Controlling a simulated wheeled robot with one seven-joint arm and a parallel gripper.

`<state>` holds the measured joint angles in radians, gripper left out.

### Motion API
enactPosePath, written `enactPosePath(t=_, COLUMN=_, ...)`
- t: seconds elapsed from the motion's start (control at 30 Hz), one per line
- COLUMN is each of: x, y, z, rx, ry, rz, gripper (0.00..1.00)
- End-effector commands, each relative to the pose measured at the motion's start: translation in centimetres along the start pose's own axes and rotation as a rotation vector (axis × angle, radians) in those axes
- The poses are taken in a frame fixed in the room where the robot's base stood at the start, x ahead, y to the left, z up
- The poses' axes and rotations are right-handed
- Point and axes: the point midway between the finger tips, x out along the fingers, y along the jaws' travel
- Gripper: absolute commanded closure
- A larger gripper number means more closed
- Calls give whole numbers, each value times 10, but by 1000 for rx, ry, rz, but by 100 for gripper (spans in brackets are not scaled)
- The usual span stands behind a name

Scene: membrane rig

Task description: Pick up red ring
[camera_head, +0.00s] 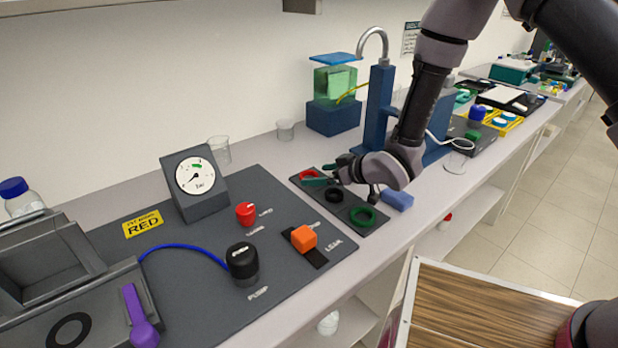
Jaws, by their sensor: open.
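The red ring (307,174) lies at the far left end of a dark tray (376,226) on the bench. Part of it is covered by my gripper's finger. A black ring (334,195) lies in the middle of the tray and a green ring (363,216) at its near right end. My gripper (322,176) is over the far part of the tray, pointing left, with its fingertips close to the red ring. It is open. I cannot tell whether a finger touches the ring.
A gauge (196,182), red knob (246,212), black pump knob (242,262) and orange block (303,238) stand on the panel left of the tray. A blue block (397,200) lies right of it. A blue stand (378,110) rises behind my arm. Glass beakers (286,130) stand behind.

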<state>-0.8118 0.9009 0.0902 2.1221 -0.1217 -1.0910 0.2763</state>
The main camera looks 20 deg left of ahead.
Motion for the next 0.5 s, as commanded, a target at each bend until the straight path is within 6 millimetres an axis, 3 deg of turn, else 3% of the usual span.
enactPosePath(t=0.13, x=18, y=0, z=0, rx=-1, ry=1, rz=0, gripper=0)
enactPosePath(t=0.4, x=22, y=0, z=0, rx=1, ry=0, rz=1, gripper=0)
enactPosePath(t=0.43, x=22, y=0, z=0, rx=1, ry=0, rz=1, gripper=4)
enactPosePath(t=0.5, x=22, y=0, z=0, rx=1, ry=0, rz=1, gripper=31)
